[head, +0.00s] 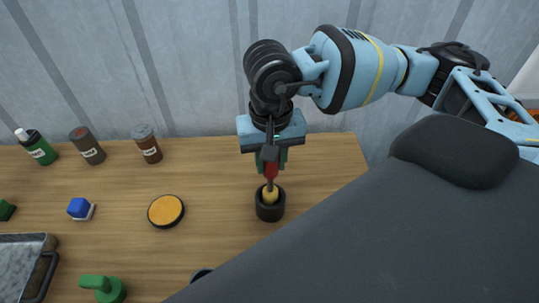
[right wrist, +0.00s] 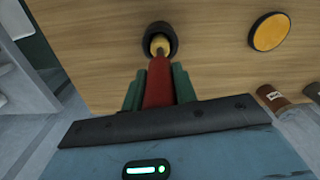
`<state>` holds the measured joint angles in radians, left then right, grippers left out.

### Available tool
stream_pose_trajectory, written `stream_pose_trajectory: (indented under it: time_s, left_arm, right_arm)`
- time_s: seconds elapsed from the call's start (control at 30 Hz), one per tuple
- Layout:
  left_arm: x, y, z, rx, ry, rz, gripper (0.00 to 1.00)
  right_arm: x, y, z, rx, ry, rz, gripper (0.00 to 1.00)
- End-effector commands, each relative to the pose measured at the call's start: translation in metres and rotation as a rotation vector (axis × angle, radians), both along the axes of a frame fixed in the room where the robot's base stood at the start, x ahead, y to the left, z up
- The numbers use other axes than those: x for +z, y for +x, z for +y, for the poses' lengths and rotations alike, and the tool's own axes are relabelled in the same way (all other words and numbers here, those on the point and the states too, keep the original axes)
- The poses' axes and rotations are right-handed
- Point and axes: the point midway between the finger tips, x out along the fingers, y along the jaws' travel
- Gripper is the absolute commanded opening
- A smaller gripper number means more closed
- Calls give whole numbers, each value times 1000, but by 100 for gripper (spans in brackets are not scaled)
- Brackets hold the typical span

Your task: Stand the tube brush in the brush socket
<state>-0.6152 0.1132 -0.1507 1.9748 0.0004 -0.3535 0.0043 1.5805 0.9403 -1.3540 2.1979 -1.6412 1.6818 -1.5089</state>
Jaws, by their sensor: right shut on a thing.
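The tube brush (head: 271,171) has a red handle and a yellow lower part, and it stands about upright. My right gripper (head: 271,157) is above the wooden bench with its green fingers shut on the red handle. The brush socket (head: 270,212) is a black round cup on the bench, directly below the gripper. The yellow part lies within the socket's mouth; how deep it sits I cannot tell. The right wrist view shows the red handle (right wrist: 160,85) between the fingers and the yellow end inside the black socket ring (right wrist: 172,36). My left gripper is not in view.
An orange-topped black disc (head: 166,211) lies left of the socket. Several bottles and cans, such as a brown can (head: 147,144), stand along the bench's back edge.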

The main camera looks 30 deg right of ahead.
Motion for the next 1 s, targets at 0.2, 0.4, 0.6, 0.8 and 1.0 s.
stream_pose_trajectory:
  time_s: [0.2, 0.4, 0.6, 0.8, 1.0]
  left_arm:
    - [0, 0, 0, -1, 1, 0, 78]
    - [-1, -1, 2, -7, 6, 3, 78]
    - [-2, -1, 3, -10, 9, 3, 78]
    - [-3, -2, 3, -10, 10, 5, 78]
    - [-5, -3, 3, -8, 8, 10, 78]
  right_arm:
    - [0, 0, 0, 0, 1, -1, 29]
    - [0, 0, 0, 0, 0, -1, 54]
    - [0, 0, 0, 0, 0, 0, 54]
    - [11, 0, 0, 0, 1, -1, 54]
    - [43, 1, 1, 1, 1, -4, 54]
